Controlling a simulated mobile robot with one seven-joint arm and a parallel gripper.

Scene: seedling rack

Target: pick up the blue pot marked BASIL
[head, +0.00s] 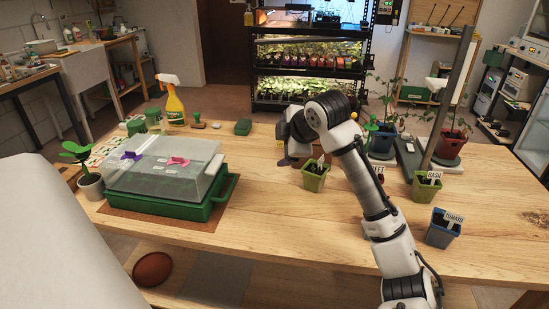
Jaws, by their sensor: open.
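The label that seems to read BASIL stands in a green pot (426,188) at the table's right. In front of it is a blue-grey pot (441,232) with a label that reads TOMATO. I see no blue pot clearly marked BASIL. Another green pot (314,180) with a small seedling and a label I cannot read stands left of my arm. A reddish pot (380,178) is mostly hidden behind my arm, its label partly covered. My gripper (288,161) is open above the table, just left of and behind that left green pot, apart from the pots.
A green tray (165,209) with a clear lid stands at the left, by a potted plant (92,187) and a spray bottle (175,106). Taller plants in a blue pot (381,146) and a red pot (451,144) stand behind, near a grey post (447,95). The front middle is clear.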

